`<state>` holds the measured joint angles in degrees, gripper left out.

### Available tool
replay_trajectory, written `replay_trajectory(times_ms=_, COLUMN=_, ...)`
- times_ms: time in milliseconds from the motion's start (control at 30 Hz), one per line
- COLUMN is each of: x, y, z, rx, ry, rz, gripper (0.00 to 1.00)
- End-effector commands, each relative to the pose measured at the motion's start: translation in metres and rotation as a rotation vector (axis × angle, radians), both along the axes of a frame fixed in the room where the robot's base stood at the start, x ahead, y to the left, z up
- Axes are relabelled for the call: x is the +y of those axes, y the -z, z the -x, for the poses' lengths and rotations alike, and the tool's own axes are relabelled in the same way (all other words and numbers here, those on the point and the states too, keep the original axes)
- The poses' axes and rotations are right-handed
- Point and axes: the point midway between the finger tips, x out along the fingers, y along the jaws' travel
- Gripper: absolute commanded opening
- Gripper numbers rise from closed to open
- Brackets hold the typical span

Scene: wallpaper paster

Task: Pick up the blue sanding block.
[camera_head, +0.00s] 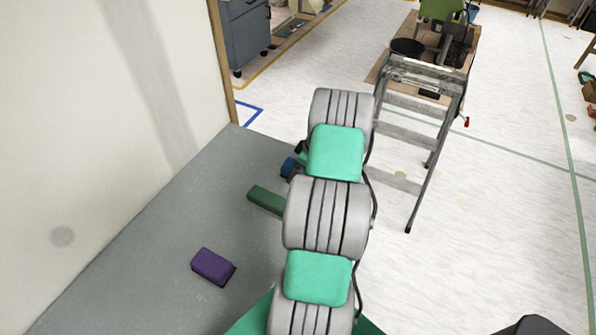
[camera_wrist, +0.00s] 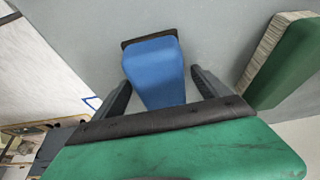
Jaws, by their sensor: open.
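The blue sanding block (camera_wrist: 155,72) shows in the wrist view, a blue block with a dark edge along its far side. My gripper (camera_wrist: 160,90) is open, with one dark finger on each side of the block. I cannot tell whether the fingers touch it; a gap shows on the right side. In the head view a small part of the blue block (camera_head: 289,167) shows beside my arm, on the grey surface (camera_head: 180,215). My arm hides most of the gripper there.
A green block (camera_head: 265,200) lies close by, and it also shows at the right in the wrist view (camera_wrist: 290,62). A purple block (camera_head: 213,266) lies nearer on the grey surface. A wall (camera_head: 100,130) stands at the left. A stepladder (camera_head: 425,110) stands on the floor beyond.

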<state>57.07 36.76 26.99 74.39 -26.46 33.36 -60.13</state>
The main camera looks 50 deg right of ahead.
Motion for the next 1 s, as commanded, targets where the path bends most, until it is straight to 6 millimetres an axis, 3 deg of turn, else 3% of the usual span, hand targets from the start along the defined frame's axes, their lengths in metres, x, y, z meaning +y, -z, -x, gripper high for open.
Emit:
replay_trajectory(times_ms=133, x=0.0, y=-0.0002, z=0.0, rx=0.0, ry=0.0, rz=0.0, gripper=0.85)
replay_trajectory(times_ms=1000, x=-0.0001, y=-0.0002, z=0.0, rx=0.0, ry=0.0, rz=0.0, gripper=0.14)
